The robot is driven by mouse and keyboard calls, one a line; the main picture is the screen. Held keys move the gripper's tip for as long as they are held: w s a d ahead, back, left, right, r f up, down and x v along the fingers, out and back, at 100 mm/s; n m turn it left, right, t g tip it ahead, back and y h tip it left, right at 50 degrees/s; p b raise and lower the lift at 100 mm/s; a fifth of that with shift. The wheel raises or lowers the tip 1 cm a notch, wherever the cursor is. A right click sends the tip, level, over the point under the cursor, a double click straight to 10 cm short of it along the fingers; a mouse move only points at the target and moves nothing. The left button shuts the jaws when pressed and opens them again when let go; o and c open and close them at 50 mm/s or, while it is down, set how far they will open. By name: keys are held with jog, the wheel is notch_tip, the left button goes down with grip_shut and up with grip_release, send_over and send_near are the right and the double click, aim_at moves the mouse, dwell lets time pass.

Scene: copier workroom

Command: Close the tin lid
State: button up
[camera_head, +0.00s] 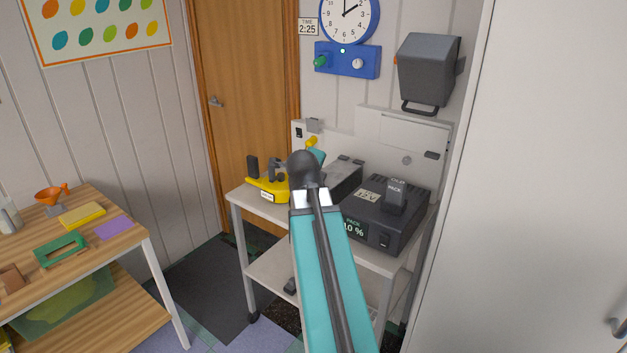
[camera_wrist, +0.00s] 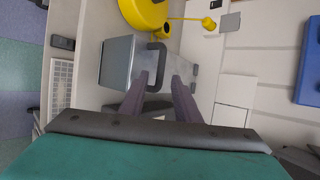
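A grey box-shaped case with a dark loop handle, which I take to be the tin (camera_wrist: 117,62), lies ahead of my gripper in the wrist view. In the head view a grey case (camera_head: 345,181) on the cart is partly hidden by my arm. I cannot tell from these frames how far its lid stands open. My gripper (camera_wrist: 160,78) is open, its two dark fingers apart and pointing toward the case. The loop handle (camera_wrist: 156,50) shows just beyond the left finger. Whether a finger touches it is unclear. In the head view my gripper is mostly hidden behind the arm.
A yellow device (camera_head: 268,188) stands left of the case on the cart (camera_head: 243,205). A dark charger unit (camera_head: 384,222) stands to the right. A wooden table (camera_head: 120,250) with small items is at the left. A tall white panel (camera_head: 550,180) bounds the right.

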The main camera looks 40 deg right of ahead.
jog(key=b+v, duration=0.6)
jog(key=v, duration=0.6)
jog(key=shift+s+a+r, duration=0.15)
jog(key=shift+s+r, duration=0.05)
jog(key=shift+s, duration=0.05)
dwell(0.4)
jog(key=shift+a, duration=0.1)
dwell(0.5)
